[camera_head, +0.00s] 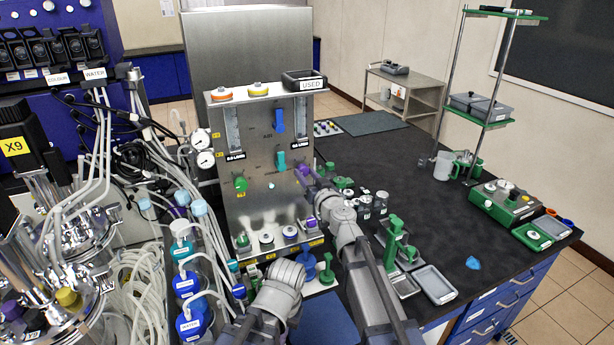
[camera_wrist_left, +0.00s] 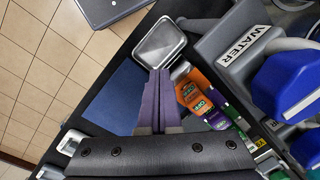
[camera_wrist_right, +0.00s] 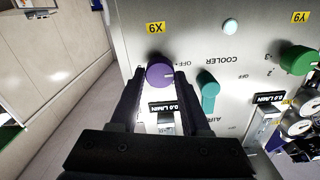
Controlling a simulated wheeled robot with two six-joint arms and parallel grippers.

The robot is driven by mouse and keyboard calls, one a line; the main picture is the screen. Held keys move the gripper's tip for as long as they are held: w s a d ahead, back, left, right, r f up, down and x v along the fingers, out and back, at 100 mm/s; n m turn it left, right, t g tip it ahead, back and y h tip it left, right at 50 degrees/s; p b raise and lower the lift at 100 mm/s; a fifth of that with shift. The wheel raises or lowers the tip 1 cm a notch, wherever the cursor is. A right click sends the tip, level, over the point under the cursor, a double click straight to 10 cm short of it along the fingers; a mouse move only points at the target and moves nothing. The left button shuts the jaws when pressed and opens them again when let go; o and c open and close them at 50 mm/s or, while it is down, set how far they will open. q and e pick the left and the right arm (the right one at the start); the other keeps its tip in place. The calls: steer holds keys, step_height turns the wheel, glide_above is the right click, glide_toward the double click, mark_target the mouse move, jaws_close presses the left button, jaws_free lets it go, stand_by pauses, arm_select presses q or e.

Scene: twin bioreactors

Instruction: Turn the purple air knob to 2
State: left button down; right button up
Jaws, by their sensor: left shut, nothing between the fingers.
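The purple air knob (camera_wrist_right: 160,75) is on the steel control panel, between the two fingertips of my right gripper (camera_wrist_right: 159,80) in the right wrist view. The fingers stand apart, one on each side of it; whether they press on it cannot be told. An OFF mark is beside the knob; its pointer is unclear. In the head view the knob (camera_head: 303,172) is partly hidden by my right gripper (camera_head: 312,184). My left gripper (camera_wrist_left: 165,75) is shut and empty, low in front of the bench in the left wrist view.
The steel panel (camera_head: 240,205) also carries a green knob (camera_head: 240,184) and teal and blue levers. Bottles and tubing crowd its left side. Small vials, a green stand (camera_head: 394,240) and a grey tray (camera_head: 435,284) are on the black bench to the right. The bench's middle right is mostly clear.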

jaws_close()
stand_by(0.3)
steer(key=m, duration=1)
steer(key=shift+m, duration=0.3)
steer(key=m, duration=1.2)
steer(key=shift+f+m, duration=0.1)
steer(key=shift+m, duration=0.6)
